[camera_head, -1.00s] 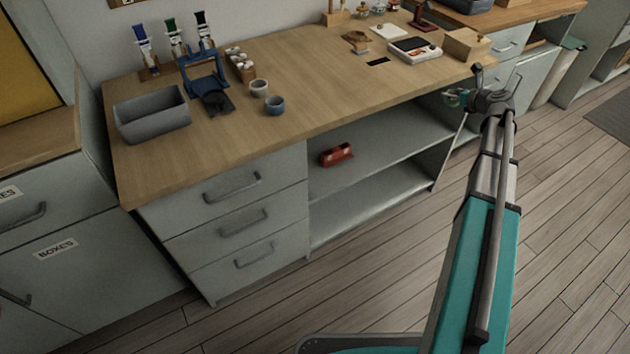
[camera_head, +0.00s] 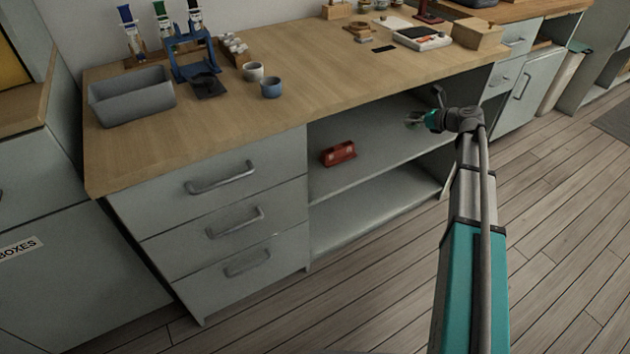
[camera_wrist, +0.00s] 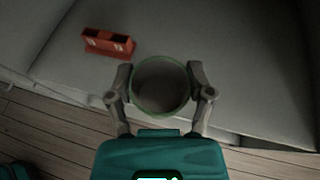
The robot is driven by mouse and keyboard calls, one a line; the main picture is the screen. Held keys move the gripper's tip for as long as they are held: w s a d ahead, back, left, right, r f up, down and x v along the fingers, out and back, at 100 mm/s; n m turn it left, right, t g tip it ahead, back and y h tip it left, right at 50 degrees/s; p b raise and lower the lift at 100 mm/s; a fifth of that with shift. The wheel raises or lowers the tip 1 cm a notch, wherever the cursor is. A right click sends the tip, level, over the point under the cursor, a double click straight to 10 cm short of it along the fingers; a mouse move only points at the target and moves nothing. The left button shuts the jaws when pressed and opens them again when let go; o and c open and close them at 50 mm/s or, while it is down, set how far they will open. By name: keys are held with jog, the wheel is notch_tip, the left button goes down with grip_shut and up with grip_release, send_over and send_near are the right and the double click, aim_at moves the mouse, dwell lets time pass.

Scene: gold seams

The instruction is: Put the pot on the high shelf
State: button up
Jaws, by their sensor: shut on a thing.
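The pot (camera_wrist: 160,88) is round, with a thin green rim and a dark inside, seen from above in the wrist view. My gripper (camera_wrist: 161,82) is shut on it, one finger on each side. In the head view my gripper (camera_head: 424,119) reaches into the open bay under the bench, and the pot (camera_head: 412,120) shows small at its tip. The high shelf (camera_head: 375,150) is the upper grey board of that bay. The pot is over this shelf; whether it touches the board I cannot tell.
A red box-like thing (camera_head: 338,153) lies on the upper shelf, left of my gripper; it also shows in the wrist view (camera_wrist: 108,43). The benchtop (camera_head: 330,70) overhangs the bay. Drawers (camera_head: 225,220) stand left. The shelf between the red thing and the pot is clear.

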jog(key=s+a+f+n+g+y+b, duration=0.1)
jog(key=s+a+f+n+g+b, duration=0.1)
jog(key=a, duration=0.7)
jog(key=s+a+f+n+g+y+b, duration=0.1)
jog(key=a+f+g+b, duration=0.1)
jog(key=a, duration=0.8)
jog(key=n+g+y+b, duration=0.1)
jog(key=n+g+b, duration=0.1)
jog(key=n, duration=0.1)
send_over(311, 174)
notch_tip(311, 174, down, 2)
jog(key=shift+f, duration=0.25)
jog(key=shift+f, duration=0.1)
notch_tip(311, 174, down, 6)
jog(key=b, duration=0.6)
jog(key=shift+f+b, duration=1.95)
jog(key=shift+b, duration=0.05)
jog(key=shift+f, duration=0.1)
